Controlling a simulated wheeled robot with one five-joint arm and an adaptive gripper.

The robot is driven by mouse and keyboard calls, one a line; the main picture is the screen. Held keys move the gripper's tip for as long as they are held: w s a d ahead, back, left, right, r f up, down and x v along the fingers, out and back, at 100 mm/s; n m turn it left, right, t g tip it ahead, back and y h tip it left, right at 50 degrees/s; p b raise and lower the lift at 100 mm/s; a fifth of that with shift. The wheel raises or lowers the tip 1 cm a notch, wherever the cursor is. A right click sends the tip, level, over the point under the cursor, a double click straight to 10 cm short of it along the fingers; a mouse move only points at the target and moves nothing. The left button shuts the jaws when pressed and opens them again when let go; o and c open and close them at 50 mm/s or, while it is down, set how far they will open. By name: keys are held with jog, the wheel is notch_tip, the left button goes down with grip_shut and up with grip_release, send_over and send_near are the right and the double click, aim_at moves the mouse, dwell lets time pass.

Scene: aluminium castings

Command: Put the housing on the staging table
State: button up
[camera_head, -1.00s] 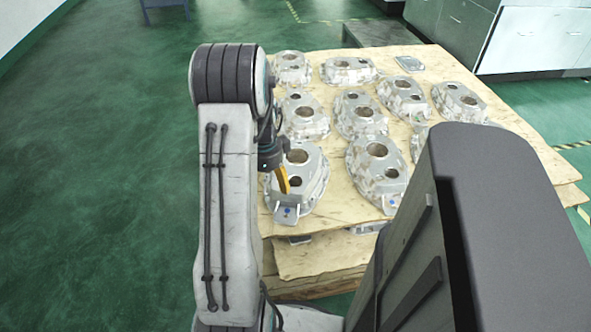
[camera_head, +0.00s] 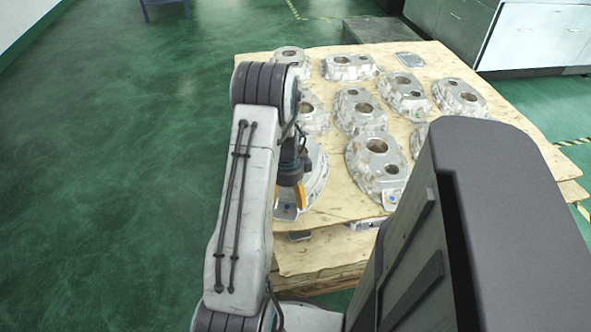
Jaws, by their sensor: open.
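Several silver cast housings stand on a plywood-topped pallet stack. The nearest left housing (camera_head: 318,178) is partly hidden behind my arm. Another housing (camera_head: 376,166) stands just to its right, with a round bore on top. My gripper (camera_head: 300,197) points down over the nearest left housing, with a yellow finger showing at its near part. It is open, and no housing is lifted in it. Whether the finger touches the housing cannot be told. I cannot make out a staging table for certain.
The plywood sheet (camera_head: 345,208) has bare strips at its front and right. More housings (camera_head: 357,110) stand close behind. Grey cabinets (camera_head: 535,35) stand at the back right, and a blue stand (camera_head: 165,3) at the back left. The green floor at left is clear.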

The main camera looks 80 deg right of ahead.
aim_at(289, 189)
jog(key=shift+f, duration=0.3)
jog(key=shift+c, duration=0.2)
jog(key=c, duration=1.2)
jog(key=shift+d+r, duration=0.15)
jog(key=shift+c, duration=0.6)
jog(key=shift+r, duration=0.8)
jog(key=r, duration=0.2)
jog(key=shift+s+r+p, duration=0.2)
jog(key=shift+r+p, duration=0.15)
jog(key=shift+r, duration=0.05)
jog(key=s+a+r, duration=0.1)
jog(key=s+r, duration=0.1)
jog(key=s, duration=0.1)
jog(key=s+a+r, duration=0.1)
jog(key=s+r, duration=0.1)
jog(key=s, duration=0.2)
jog(key=s+a+r+p, duration=0.1)
jog(key=s+a+r, duration=0.1)
jog(key=s, duration=0.1)
jog(key=shift+s+a+r, duration=0.1)
jog(key=shift+s+r, duration=0.15)
jog(key=shift+r, duration=0.05)
